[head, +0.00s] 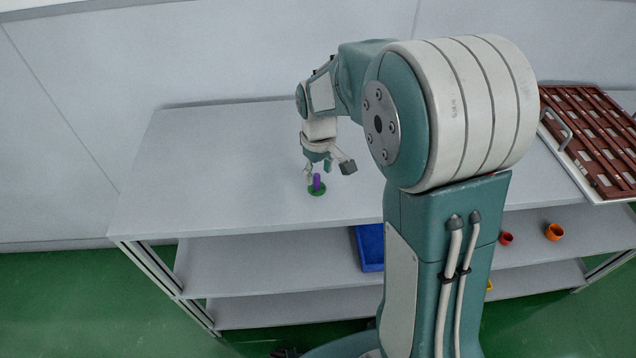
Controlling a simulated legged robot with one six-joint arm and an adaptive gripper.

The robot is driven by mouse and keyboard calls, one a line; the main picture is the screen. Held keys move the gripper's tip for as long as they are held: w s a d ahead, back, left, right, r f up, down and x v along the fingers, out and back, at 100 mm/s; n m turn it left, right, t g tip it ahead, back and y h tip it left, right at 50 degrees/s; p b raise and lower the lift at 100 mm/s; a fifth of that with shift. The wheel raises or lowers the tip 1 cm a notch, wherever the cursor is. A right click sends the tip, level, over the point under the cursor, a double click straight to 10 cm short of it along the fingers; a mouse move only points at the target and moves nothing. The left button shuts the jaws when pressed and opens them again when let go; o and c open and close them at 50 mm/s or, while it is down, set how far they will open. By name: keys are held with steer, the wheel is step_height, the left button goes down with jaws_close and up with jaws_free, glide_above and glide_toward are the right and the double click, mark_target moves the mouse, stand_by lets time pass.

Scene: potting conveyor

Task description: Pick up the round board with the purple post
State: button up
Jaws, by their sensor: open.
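The round board (320,191) is a small green disc lying on the grey top shelf. A purple post (317,181) stands upright on it. My gripper (328,173) is above and around the post, pointing down with its fingers spread. One finger is close to the left side of the post and the other is to its upper right. I cannot tell whether a finger touches the post. Part of the board's left edge is hidden by a finger.
The grey shelf top (220,165) is clear to the left. A brown slotted tray (600,135) with a metal handle stands at the right. On the shelf below are a blue bin (369,248), a red cup (506,239) and an orange cup (554,232). A wall runs behind.

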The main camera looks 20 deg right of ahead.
steer(key=shift+a+f, duration=0.15)
steer(key=shift+f, duration=0.65)
steer(key=shift+a, duration=0.15)
jaws_close()
steer(key=shift+r, duration=0.45)
step_height(320, 180, up, 2)
steer(key=shift+r, duration=0.2)
steer(key=s+d+r, duration=0.8)
steer(key=s+r, duration=0.1)
steer(key=s, duration=0.2)
steer(key=shift+s+r, duration=0.35)
